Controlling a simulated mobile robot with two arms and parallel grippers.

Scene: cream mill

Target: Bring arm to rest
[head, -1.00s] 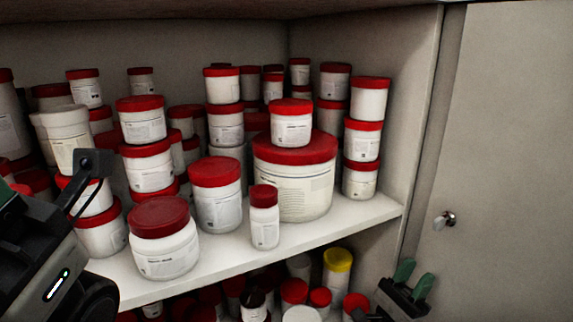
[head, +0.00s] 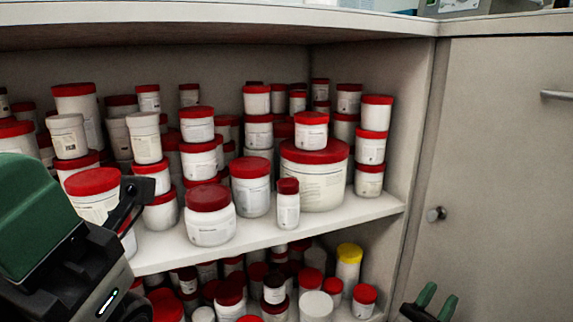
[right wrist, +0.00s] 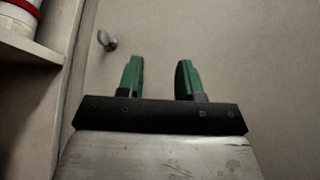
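My right gripper (head: 438,300) is low at the right in the head view, in front of the cabinet door. In the right wrist view its two green fingers (right wrist: 159,64) stand apart with nothing between them, so it is open and empty. My left gripper (head: 38,215) is large at the left edge of the head view, in front of the shelf. One green finger and part of its dark body show; the other finger is hidden or outside the picture. A red-lidded white jar (head: 95,203) appears just behind it; I cannot tell whether they touch.
An open shelf (head: 330,222) is crowded with red-lidded white jars, some stacked. A lower shelf holds more jars, one yellow-lidded (head: 348,265). A closed cabinet door (head: 500,180) with a small knob (head: 437,214) is at the right. A countertop edge (head: 250,28) runs above.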

